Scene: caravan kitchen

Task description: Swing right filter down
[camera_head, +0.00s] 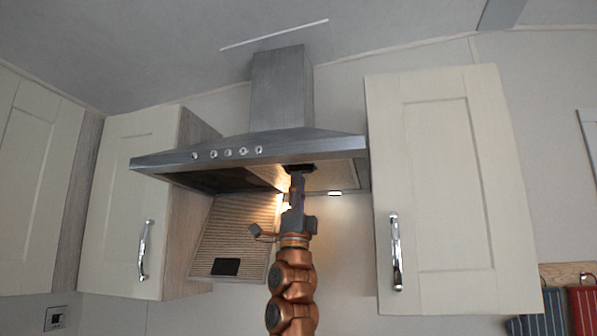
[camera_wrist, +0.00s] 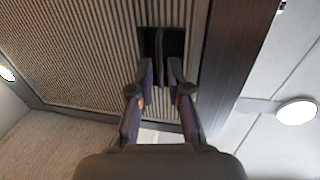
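The range hood (camera_head: 250,148) hangs between the wall cabinets. The right filter (camera_head: 338,174) lies flat in its underside; in the wrist view it is a ribbed panel (camera_wrist: 85,50). Its black recessed latch (camera_wrist: 150,42), with a bar down the middle, is in front of my fingers. My gripper (camera_head: 297,178) is raised under the hood's front edge. In the wrist view my gripper (camera_wrist: 161,68) is open, its fingertips apart at the near edge of the recess, one on each side of the bar. Contact cannot be told. The left filter (camera_head: 240,235) hangs down, tilted, with its black latch low.
A cream cabinet (camera_head: 455,190) stands close on the right and another (camera_head: 125,200) on the left, both with metal handles and shut. The hood's front rim (camera_wrist: 240,60) runs beside my fingers. Red and blue towels (camera_head: 570,310) hang at lower right.

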